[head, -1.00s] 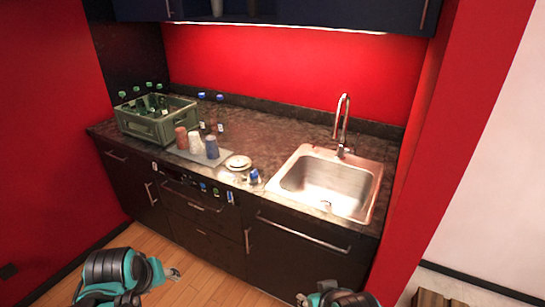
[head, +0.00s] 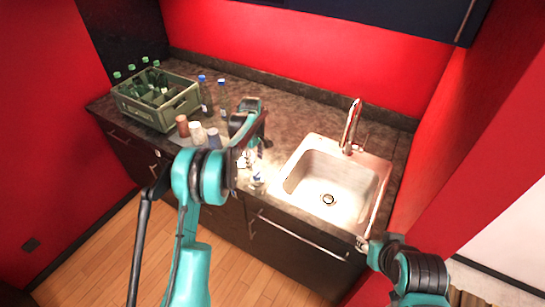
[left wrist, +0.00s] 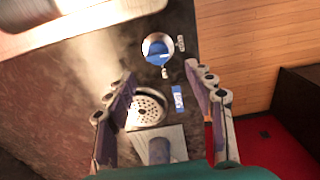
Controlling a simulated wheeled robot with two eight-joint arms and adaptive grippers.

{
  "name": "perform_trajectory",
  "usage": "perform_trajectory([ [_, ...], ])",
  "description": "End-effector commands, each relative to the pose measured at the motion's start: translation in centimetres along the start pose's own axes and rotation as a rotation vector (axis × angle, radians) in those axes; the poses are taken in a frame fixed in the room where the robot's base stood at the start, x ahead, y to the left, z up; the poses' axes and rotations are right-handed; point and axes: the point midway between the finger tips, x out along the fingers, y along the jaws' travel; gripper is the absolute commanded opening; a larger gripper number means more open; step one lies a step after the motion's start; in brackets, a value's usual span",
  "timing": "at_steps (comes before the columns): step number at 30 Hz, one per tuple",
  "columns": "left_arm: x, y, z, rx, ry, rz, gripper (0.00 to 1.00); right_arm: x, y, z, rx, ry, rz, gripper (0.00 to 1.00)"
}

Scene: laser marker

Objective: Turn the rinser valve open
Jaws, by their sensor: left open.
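The rinser valve (head: 258,178), with a blue part, is at the counter's front edge, left of the sink. In the left wrist view, it seems to be the round silver and blue piece (left wrist: 158,48). The round, perforated rinser plate (left wrist: 147,108) is beside it; in the head view my left arm partly hides the plate. My left gripper (left wrist: 160,80) is open and empty, pointing down over this area. Its fingers are either side of the rinser plate in the picture, apart from the valve. My right gripper (head: 364,245) is by the sink's front right corner; its jaws are unclear.
The steel sink (head: 298,190) with its tap (head: 352,125) is right of the valve. Cups, including a brown cup (head: 182,125) and a white cup (head: 196,133), stand to the left. A green crate (head: 155,112) of bottles and blue-capped bottles (head: 223,95) are behind.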

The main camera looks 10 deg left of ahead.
Motion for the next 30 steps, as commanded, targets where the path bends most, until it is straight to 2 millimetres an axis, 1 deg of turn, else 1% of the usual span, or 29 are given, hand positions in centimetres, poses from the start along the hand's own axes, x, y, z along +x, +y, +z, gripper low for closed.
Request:
perform_trajectory([
  [1, 0.2, 0.1, -0.1, -0.011, -0.002, -0.005, 0.54, -0.3, 0.0, -0.2, 0.000, 0.000, 0.000, 0.40],
  [5, 1.6, 0.2, -0.2, -0.020, -0.004, -0.009, 0.54, -0.2, 0.0, -0.1, 0.000, 0.000, 0.000, 0.40],
  [12, 5.5, 0.2, -0.1, -0.018, -0.003, -0.008, 0.54, 0.0, 0.0, 0.1, 0.000, 0.000, 0.000, 0.40],
  [15, 6.9, 0.2, -0.1, -0.018, -0.003, -0.008, 0.54, 0.1, 0.0, 0.1, 0.000, 0.000, 0.000, 0.40],
  [18, 7.8, 0.2, -0.1, -0.017, -0.003, -0.008, 0.54, 0.1, 0.0, 0.1, 0.000, 0.000, 0.000, 0.40],
  [22, 8.3, 0.1, -0.1, -0.017, -0.003, -0.008, 0.54, 0.1, 0.0, 0.1, 0.000, 0.000, 0.000, 0.40],
  [28, 8.3, 0.1, -0.1, -0.017, -0.003, -0.008, 0.54, 0.1, 0.0, 0.1, 0.000, 0.000, 0.000, 0.40],
  [29, 8.3, 0.1, -0.1, -0.017, -0.003, -0.008, 0.51, 0.1, 0.0, 0.1, 0.000, 0.000, 0.000, 0.40],
  [30, 8.3, 0.1, -0.1, -0.017, -0.003, -0.008, 0.41, 0.1, 0.0, 0.1, 0.000, 0.000, 0.000, 0.40],
])
